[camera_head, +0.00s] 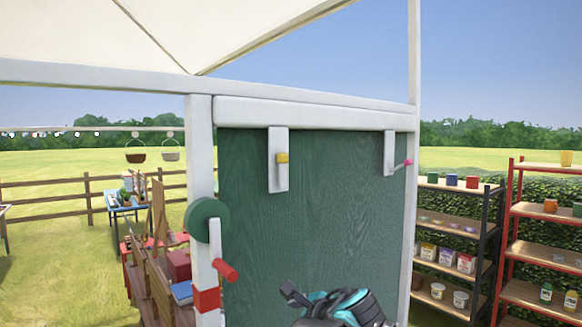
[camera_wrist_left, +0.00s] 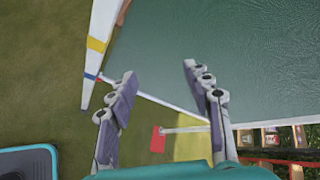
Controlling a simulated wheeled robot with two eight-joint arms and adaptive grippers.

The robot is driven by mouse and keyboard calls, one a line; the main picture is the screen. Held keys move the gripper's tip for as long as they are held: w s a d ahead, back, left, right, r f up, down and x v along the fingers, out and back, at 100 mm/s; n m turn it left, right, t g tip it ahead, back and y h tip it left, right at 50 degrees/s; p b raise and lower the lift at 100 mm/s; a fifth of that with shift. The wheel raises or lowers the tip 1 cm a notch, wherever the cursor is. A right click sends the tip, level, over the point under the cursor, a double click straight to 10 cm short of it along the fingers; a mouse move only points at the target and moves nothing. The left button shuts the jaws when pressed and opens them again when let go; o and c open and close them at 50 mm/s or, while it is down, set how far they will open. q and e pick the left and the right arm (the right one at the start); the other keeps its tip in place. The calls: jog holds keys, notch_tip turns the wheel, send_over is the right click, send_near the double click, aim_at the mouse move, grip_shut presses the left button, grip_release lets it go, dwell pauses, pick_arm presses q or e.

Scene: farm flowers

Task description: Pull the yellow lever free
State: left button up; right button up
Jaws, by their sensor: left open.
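The yellow lever (camera_head: 283,158) is a small yellow piece on a white upright plate (camera_head: 279,181), fixed to the upper part of a green board (camera_head: 325,220). A teal and black part of my own arm (camera_head: 345,306) shows at the bottom of the head view, below the lever and apart from it. In the left wrist view my left gripper (camera_wrist_left: 160,78) is open, with nothing between its fingers. A yellow patch (camera_wrist_left: 96,44) on a white strip shows there; I cannot tell whether it is the lever. My right gripper is not in view.
A pink-tipped lever (camera_head: 403,164) is at the board's right edge. A white post (camera_head: 200,150) bears a green wheel (camera_head: 207,217) and a red handle (camera_head: 224,270). Shelves with pots (camera_head: 455,230) stand at right. The board's middle is clear.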

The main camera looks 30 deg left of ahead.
pick_arm(q)
jog(key=w+a+r+m+y+p, duration=0.1)
jog(key=w+r+m+y+p, duration=0.15)
jog(key=r, duration=0.65)
jog(key=w+r+m+y+p, duration=0.1)
jog(key=w+r+m+p, duration=0.15)
jog(key=r, duration=0.65)
jog(key=m+y+p, duration=0.3)
jog(key=p, duration=0.3)
send_near(286, 158)
jog(key=a, duration=0.1)
jog(key=shift+t, duration=0.4)
jog(key=p+x, duration=0.1)
jog(key=x, duration=0.7)
jog(key=shift+s+f, duration=0.1)
jog(key=shift+f, duration=0.05)
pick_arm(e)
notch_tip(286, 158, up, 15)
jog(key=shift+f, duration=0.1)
pick_arm(q)
grip_shut()
